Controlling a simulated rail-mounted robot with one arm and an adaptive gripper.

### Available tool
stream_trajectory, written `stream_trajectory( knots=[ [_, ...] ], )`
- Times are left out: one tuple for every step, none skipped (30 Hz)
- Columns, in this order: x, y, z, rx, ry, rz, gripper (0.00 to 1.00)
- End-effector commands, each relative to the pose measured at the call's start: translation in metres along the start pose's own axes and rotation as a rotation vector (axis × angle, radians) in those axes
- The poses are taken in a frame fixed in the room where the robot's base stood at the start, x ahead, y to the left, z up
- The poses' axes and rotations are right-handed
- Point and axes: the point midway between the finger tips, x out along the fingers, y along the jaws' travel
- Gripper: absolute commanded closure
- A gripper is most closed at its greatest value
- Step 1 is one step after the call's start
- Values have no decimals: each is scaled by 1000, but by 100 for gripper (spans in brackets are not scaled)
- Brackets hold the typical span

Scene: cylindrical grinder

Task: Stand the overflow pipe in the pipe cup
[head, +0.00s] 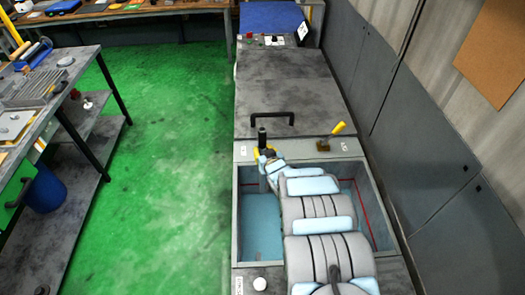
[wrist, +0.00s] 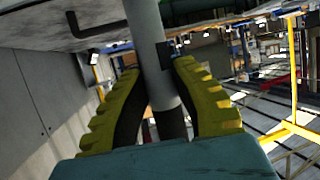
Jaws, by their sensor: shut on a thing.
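My gripper (head: 266,154) is at the far left corner of the open tank, at the end of my arm, which reaches across the tank. Its yellow fingers (wrist: 158,75) are shut on the overflow pipe (wrist: 147,30), a grey tube with a dark lower section in the wrist view. In the head view the pipe's dark end (head: 262,137) sticks up above the fingers and looks roughly upright. The rest of the pipe is hidden there by my gripper and arm. I cannot make out the pipe cup in either view.
The tank (head: 236,215) holds blue liquid (head: 262,235); my arm covers much of it. A yellow-handled tool (head: 338,128) stands on the far ledge. Behind it is a grey cover (head: 290,95) with a black handle (head: 272,115). A workbench (head: 80,75) stands left, across clear green floor (head: 170,150).

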Motion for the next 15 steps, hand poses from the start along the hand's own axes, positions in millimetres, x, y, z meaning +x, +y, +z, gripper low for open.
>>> stream_trajectory(
  knots=[
    [-3, 0, -9, 0, 2, 0, 100],
    [-4, 0, -11, 0, 2, 0, 100],
    [-5, 0, -14, 0, 2, 0, 100],
    [-6, 0, -16, 0, 2, 0, 100],
    [-7, 0, -18, 0, 2, 0, 100],
    [-8, 0, -21, 0, 2, 0, 100],
    [-9, 0, -24, 0, 2, 0, 100],
    [-10, 0, -26, 0, 2, 0, 100],
    [-12, 0, -29, 0, 2, 0, 100],
    [-12, 0, -31, 0, 2, 0, 100],
    [-13, 0, -33, 0, 2, 0, 100],
    [-15, 0, -36, 0, 2, 0, 100],
    [-16, 0, -38, 0, 2, 0, 100],
    [-16, 0, -40, 0, 2, 0, 100],
    [-18, 0, -44, 0, 2, 0, 100]
  ],
)
